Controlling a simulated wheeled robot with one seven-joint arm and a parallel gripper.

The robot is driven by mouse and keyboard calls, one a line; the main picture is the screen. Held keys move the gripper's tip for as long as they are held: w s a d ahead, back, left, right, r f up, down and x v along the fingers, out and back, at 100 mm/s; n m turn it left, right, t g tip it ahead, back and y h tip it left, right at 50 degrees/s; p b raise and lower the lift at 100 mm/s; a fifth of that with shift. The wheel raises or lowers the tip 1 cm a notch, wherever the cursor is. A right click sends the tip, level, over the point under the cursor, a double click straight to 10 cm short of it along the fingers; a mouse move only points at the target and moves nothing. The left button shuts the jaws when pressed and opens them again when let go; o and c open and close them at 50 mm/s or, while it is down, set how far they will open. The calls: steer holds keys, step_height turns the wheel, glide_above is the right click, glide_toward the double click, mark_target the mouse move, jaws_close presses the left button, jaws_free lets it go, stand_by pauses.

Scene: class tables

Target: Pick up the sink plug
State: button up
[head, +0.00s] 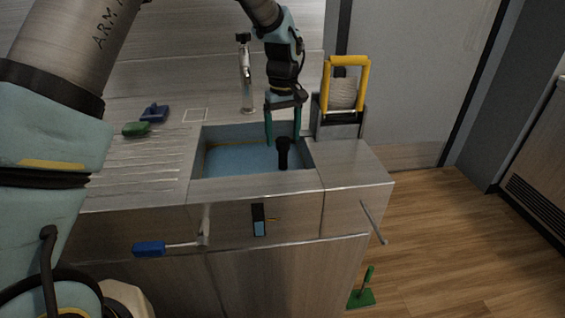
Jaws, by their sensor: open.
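A black upright object with a rounded top, which looks like the sink plug (283,156), stands in the blue-lined sink basin (235,160), right of its middle. My gripper (282,138) reaches down over the sink with two teal fingers spread apart. It is open and empty. In this view the top of the plug shows between and slightly below the fingertips. I cannot tell the exact depth between fingers and plug, or whether they touch. The plug's lower end is hard to make out against the basin floor.
A tap (246,75) stands behind the basin. A yellow-handled holder (343,118) stands close to the right of my gripper. A blue-handled tool (149,249) sticks out at the cabinet front.

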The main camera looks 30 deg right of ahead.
mark_target(283, 151)
steer(key=shift+s+f+p, duration=0.1)
steer(key=shift+f+p, duration=1.15)
steer(key=shift+f, duration=1.6)
jaws_close()
